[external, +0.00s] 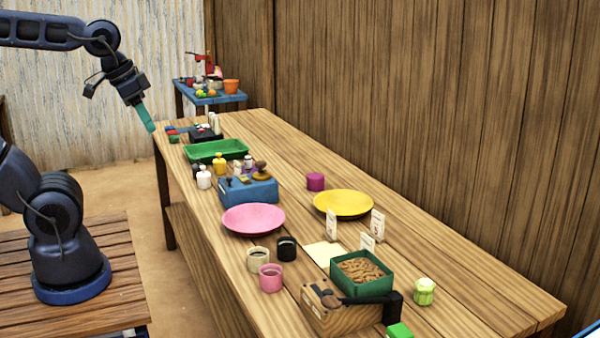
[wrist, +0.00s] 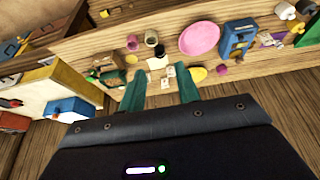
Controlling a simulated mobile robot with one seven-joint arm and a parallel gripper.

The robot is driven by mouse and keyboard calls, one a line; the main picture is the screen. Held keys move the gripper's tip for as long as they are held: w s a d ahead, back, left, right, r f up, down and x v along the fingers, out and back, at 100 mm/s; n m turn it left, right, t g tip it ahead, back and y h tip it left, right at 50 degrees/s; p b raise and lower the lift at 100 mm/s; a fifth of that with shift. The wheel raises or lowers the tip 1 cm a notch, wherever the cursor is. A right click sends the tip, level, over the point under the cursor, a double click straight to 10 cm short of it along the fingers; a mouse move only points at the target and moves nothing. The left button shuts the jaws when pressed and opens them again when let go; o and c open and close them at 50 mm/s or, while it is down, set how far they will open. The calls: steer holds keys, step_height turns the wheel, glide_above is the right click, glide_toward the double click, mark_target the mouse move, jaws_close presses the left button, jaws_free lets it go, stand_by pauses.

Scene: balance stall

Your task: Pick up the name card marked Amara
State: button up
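Several small white name cards stand on the long wooden table in the external view: one (external: 331,224) by the yellow plate, one (external: 378,225) to its right, and one (external: 367,242) between and nearer. Their writing is too small to read, so I cannot tell which is marked Amara. Cards also show small in the wrist view (wrist: 168,72). My gripper (external: 150,126) is raised at the table's far left end, well away from the cards. In the wrist view its two teal fingers (wrist: 160,82) are apart with nothing held between them.
A pink plate (external: 253,219), a yellow plate (external: 343,204), a blue box (external: 248,190) and a green tray (external: 216,150) stand on the table. Cups (external: 271,278) and a green bin (external: 361,273) are near the cards. The table's right back side is clear.

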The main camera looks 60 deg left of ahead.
steer(key=shift+w, duration=0.1)
steer(key=n+g+h, duration=0.4)
steer(key=n+h, duration=0.1)
steer(key=n, duration=1.4)
glide_above(374, 210)
steer(key=a, duration=0.2)
step_height(374, 210, down, 28)
steer(key=x, duration=0.4)
steer(key=shift+a+f, duration=0.15)
steer(key=shift+f, duration=0.3)
steer(key=shift+d+x, duration=0.15)
steer(key=shift+x, duration=1.3)
steer(key=shift+d+x, duration=0.15)
steer(key=shift+x, duration=1.3)
steer(key=shift+r, duration=0.15)
